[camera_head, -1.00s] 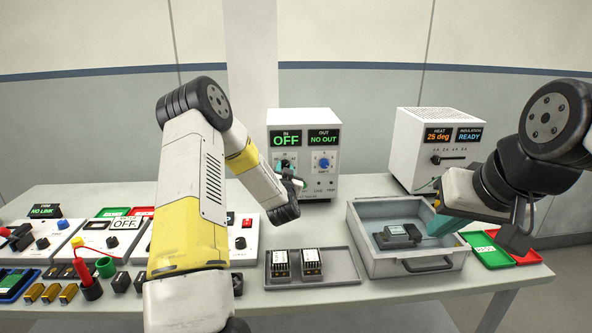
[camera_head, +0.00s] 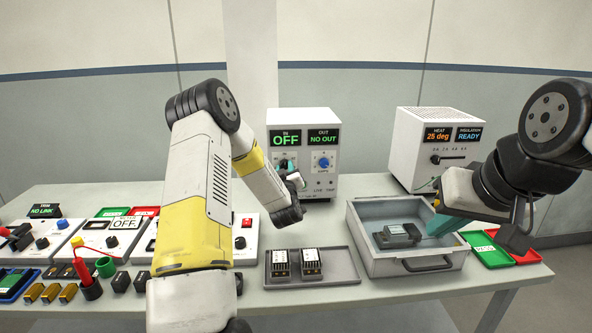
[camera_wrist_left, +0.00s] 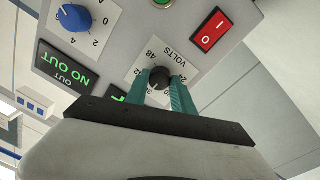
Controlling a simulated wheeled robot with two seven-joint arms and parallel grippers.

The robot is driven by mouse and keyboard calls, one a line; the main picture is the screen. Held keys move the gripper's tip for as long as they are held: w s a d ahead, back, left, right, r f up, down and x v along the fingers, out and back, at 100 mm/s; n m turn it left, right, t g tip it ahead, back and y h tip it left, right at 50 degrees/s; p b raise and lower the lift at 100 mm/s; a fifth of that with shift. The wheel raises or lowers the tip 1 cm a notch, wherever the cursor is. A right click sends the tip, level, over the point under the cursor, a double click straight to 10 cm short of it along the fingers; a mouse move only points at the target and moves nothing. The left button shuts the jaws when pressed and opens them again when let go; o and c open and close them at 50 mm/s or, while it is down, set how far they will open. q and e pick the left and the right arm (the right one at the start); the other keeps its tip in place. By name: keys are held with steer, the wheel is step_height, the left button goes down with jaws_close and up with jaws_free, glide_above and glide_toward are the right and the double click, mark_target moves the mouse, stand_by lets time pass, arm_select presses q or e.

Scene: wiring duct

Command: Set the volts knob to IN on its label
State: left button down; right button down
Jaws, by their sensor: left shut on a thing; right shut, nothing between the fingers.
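The black volts knob (camera_wrist_left: 159,77) shows in the left wrist view on a white VOLTS label (camera_wrist_left: 172,54) with numbers around it. My left gripper (camera_wrist_left: 160,82) has its teal fingers on either side of the knob and is shut on it. Where the knob points is not clear to me. In the head view the left gripper (camera_head: 287,170) is at the front of the white supply box (camera_head: 300,122), whose IN display reads OFF and OUT display reads NO OUT. My right gripper (camera_head: 445,225) is shut and empty at the right side of the grey metal tray.
The blue knob (camera_head: 323,163) is right of the volts knob. A red rocker switch (camera_wrist_left: 210,31) is close to my left fingers in the wrist view. The grey metal tray (camera_head: 368,262) holds a dark part. A white heater box (camera_head: 410,135) stands behind it.

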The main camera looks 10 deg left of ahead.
stand_by(0.4)
arm_select(q)
steer(key=c, duration=1.1)
jaws_free()
steer(key=shift+n, duration=0.3)
steer(key=v, duration=0.7)
steer(key=shift+s+d, duration=0.1)
steer(key=shift+s, duration=0.3)
